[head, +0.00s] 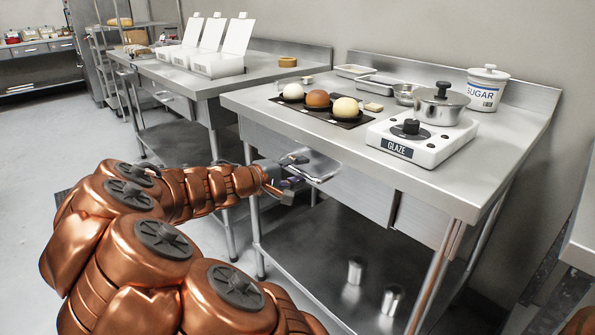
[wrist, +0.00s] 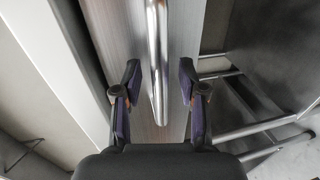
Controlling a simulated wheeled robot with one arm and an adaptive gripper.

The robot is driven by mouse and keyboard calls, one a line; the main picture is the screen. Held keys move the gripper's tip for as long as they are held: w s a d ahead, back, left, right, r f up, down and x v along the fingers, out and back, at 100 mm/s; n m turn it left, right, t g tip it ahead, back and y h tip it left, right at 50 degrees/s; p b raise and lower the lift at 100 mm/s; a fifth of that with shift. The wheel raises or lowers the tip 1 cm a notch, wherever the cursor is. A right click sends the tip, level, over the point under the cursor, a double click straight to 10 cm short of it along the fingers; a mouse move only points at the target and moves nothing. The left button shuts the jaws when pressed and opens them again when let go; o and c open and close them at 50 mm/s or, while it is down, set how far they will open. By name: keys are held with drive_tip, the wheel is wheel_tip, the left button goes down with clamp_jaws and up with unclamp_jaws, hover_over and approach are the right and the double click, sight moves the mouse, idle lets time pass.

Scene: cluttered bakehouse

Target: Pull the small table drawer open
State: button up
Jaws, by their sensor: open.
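The steel table (head: 400,170) on the right has a drawer front (head: 362,192) under its top. The drawer looks flush with the table's front. A shiny bar handle (head: 318,166) stands out from it. My gripper (head: 291,174) is at this handle, reaching in from the left, and partly covers it. In the wrist view the handle bar (wrist: 157,55) runs from the top edge down between the two fingers of my gripper (wrist: 160,85). The fingers are open, one on each side, with gaps to the bar. The drawer face (wrist: 125,35) lies behind it.
On the tabletop are a white glaze warmer (head: 425,145), a pot (head: 440,105), a sugar tub (head: 487,90) and a dark tray (head: 340,122) with round buns. A lower shelf (head: 330,275) holds two metal shakers. Another steel table (head: 195,85) stands at the left.

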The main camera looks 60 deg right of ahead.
drive_tip(key=shift+c, duration=0.3)
clamp_jaws()
idle(0.3)
